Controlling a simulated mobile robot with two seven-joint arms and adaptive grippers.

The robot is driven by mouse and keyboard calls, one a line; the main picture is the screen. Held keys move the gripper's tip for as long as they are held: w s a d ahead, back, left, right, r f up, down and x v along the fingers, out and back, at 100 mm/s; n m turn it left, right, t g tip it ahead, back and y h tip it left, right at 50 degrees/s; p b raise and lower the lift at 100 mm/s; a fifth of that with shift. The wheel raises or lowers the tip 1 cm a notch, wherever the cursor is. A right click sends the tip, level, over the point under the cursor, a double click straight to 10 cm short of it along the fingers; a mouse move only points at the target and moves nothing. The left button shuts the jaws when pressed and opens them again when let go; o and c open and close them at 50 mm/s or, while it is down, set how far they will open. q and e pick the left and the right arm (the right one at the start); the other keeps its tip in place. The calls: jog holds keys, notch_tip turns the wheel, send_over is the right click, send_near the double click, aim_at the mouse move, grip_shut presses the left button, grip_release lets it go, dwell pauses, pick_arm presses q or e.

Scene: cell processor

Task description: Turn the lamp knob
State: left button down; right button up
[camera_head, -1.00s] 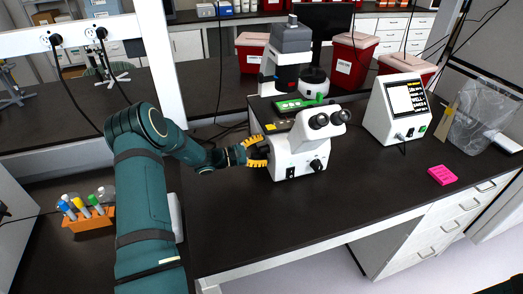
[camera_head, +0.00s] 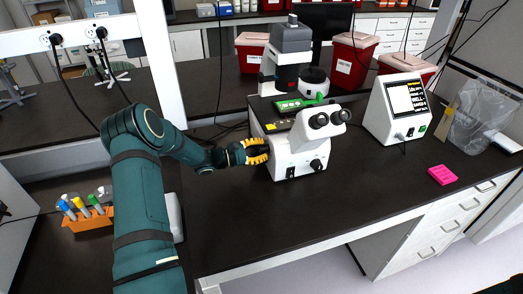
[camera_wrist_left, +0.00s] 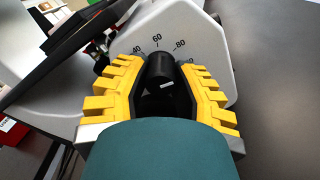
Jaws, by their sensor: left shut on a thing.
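The microscope (camera_head: 298,146) is white with two black eyepieces and stands on the black bench. Its lamp knob (camera_wrist_left: 160,68) is a black cylinder on the side face, with the numbers 40, 60 and 80 printed around it. My left gripper (camera_head: 262,151) is at the left side of the microscope, its yellow fingers around the knob. In the left wrist view the two yellow fingers (camera_wrist_left: 162,80) stand on either side of the knob and are shut on it. In the head view the knob is hidden by the fingers.
A white device with a screen (camera_head: 396,108) stands to the right of the microscope. A pink block (camera_head: 442,175) lies near the right front edge. An orange tube rack (camera_head: 88,219) is at the left. The bench in front of the microscope is clear.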

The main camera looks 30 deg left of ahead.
pick_arm(q)
jog(key=n+p, duration=0.1)
jog(key=n, duration=0.4)
dwell(0.6)
jog(key=c, duration=0.7)
grip_release()
jog(key=v, duration=1.2)
jog(key=shift+d, duration=0.1)
jog(key=shift+s+f, duration=0.1)
jog(key=shift+f, duration=0.05)
